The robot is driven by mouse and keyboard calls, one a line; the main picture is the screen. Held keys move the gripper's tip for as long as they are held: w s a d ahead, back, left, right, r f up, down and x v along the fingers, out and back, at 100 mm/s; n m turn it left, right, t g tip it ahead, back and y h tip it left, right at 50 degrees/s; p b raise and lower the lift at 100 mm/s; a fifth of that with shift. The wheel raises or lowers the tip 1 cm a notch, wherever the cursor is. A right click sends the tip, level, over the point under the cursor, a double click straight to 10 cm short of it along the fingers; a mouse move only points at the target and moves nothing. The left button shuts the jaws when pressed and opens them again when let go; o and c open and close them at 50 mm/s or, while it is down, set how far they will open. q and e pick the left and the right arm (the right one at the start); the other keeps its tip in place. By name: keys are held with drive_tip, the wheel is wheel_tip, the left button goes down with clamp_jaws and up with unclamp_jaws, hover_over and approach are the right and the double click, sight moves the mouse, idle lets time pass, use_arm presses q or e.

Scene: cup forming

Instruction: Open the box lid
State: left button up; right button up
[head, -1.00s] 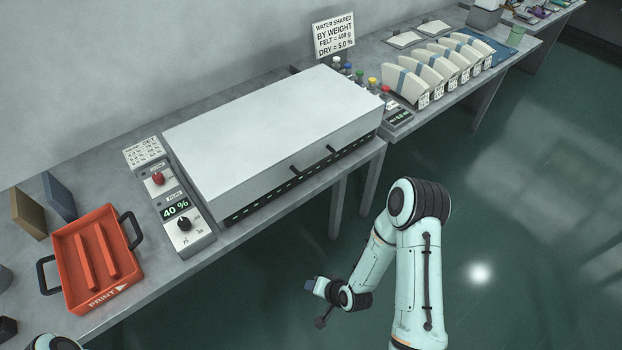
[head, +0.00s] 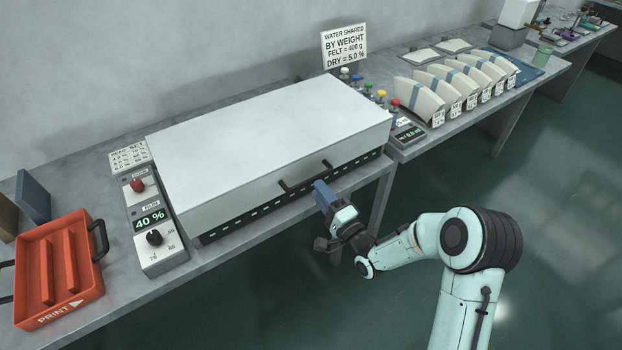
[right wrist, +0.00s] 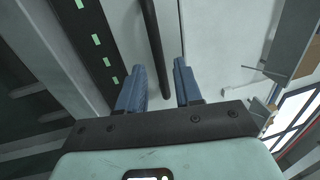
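The box (head: 265,145) is long and pale grey, with its lid down, on the bench in the head view. A dark handle (head: 305,177) runs along the front of the lid on two posts. My right gripper (head: 324,194) is just in front of the handle's right part. In the right wrist view, the right gripper (right wrist: 159,75) is open, its two blue fingers apart. The dark handle bar (right wrist: 154,45) lies in line with the gap between them. I cannot tell whether either finger touches it. My left gripper is out of view.
A control panel (head: 148,222) with a red button and a 40 % display stands left of the box. An orange tray (head: 60,268) lies further left. The floor in front is clear.

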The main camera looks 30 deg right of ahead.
sight(311, 178)
drive_tip(key=x, duration=0.5)
drive_tip(key=shift+f, duration=0.1)
